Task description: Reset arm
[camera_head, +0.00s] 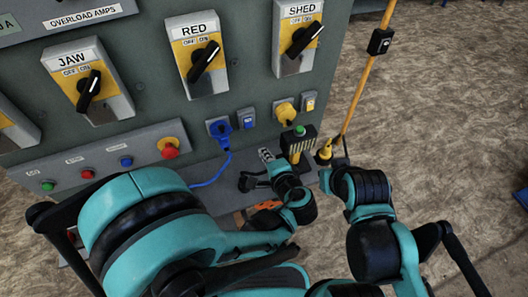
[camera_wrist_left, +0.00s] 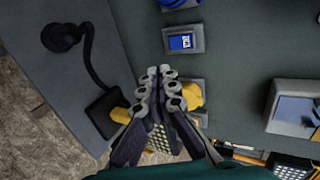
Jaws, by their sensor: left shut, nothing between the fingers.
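My left gripper (camera_head: 259,168) shows small in the head view, in front of the lower right part of the grey control panel (camera_head: 235,85). In the left wrist view my left gripper (camera_wrist_left: 160,72) has its fingers together at the tips, with nothing between them. A yellow knob (camera_wrist_left: 192,96) shows just right of the fingers. I cannot tell if they touch it. My right arm (camera_head: 372,225) stands at the lower middle right of the head view. I cannot make out its gripper.
The panel carries rotary switches marked JAW (camera_head: 90,90), RED (camera_head: 203,62) and SHED (camera_head: 303,38), and a red button (camera_head: 170,151). A blue plug (camera_head: 220,128) has a hanging cable. A yellow pole (camera_head: 357,95) stands right of it. Bare ground (camera_head: 450,110) lies to the right.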

